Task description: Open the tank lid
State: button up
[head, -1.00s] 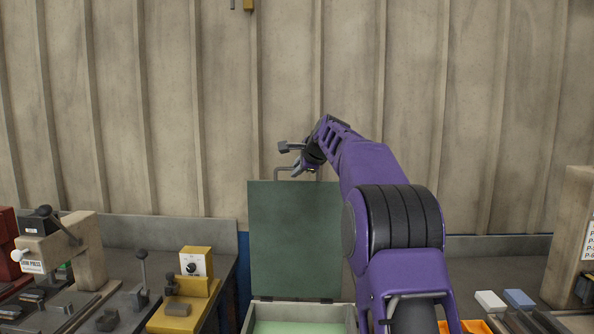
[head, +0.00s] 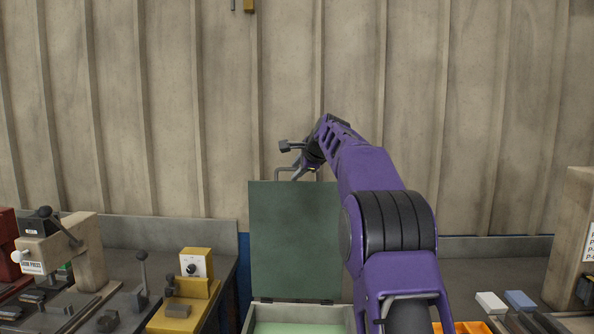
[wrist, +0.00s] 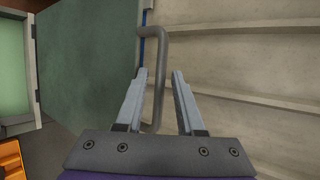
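The tank lid (head: 293,240) is a dark green panel standing upright at the back of the tank (head: 262,328), whose pale green inside shows below it. A grey bar handle (head: 279,172) sits at the lid's top edge. My gripper (head: 296,160) is at the handle, partly hidden by my purple arm in the head view. In the wrist view my gripper (wrist: 158,75) has its two fingers apart, with the handle (wrist: 159,65) running between them, nearer the left finger. The lid also shows in the wrist view (wrist: 85,60).
A beige press (head: 75,250) and a yellow device (head: 190,290) stand on the left bench. An orange bin (head: 468,327), a white block (head: 490,301) and a blue block (head: 519,299) lie at right. A ribbed wall (head: 200,110) stands behind the lid.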

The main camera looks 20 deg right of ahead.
jog(key=shift+f, duration=0.25)
jog(key=b+v, duration=0.2)
jog(key=v, duration=1.5)
jog(key=shift+s+r, duration=0.15)
jog(key=shift+r, duration=0.2)
